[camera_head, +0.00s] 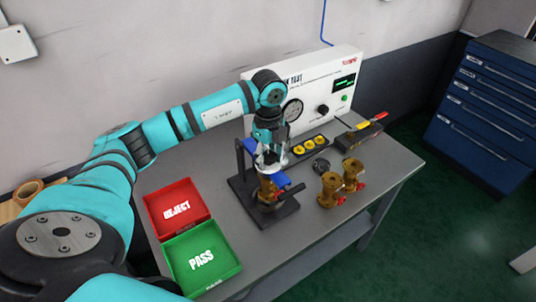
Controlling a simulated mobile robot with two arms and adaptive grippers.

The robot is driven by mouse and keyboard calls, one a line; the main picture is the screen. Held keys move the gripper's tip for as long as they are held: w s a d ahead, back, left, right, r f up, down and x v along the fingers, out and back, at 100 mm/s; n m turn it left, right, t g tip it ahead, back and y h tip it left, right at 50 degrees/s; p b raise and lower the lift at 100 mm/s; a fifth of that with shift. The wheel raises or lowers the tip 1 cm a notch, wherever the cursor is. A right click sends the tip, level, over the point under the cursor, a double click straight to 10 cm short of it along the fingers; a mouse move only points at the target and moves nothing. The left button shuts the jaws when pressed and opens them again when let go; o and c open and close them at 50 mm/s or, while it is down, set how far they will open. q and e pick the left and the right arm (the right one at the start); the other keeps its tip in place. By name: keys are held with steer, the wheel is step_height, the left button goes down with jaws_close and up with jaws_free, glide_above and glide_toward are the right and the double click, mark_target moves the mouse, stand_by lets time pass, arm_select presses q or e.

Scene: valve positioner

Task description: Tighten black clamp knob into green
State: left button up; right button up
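My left gripper (268,158) points down over the black fixture (282,213) on the grey bench. Its fingers are at the top of a brass valve (268,189) that stands in the fixture between blue parts (281,180). The fingers are too small and overlapped to tell whether they are open or shut. I cannot make out a black clamp knob on the fixture for sure; my gripper and arm cover part of it. No green zone shows there. My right gripper is not in view.
A white test panel (305,90) with a gauge (292,110) and a black knob (323,109) stands behind. Red REJECT (178,208) and green PASS (203,260) trays lie left.

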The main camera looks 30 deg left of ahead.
arm_select(q)
jaws_close()
steer(key=shift+f+m+b, duration=0.15)
steer(key=shift+m+b, duration=0.3)
steer(key=shift+m, duration=0.55)
steer(key=m, duration=0.3)
steer(key=shift+m+b, duration=0.3)
steer(key=shift+b, duration=0.1)
steer(key=o, duration=0.7)
jaws_free()
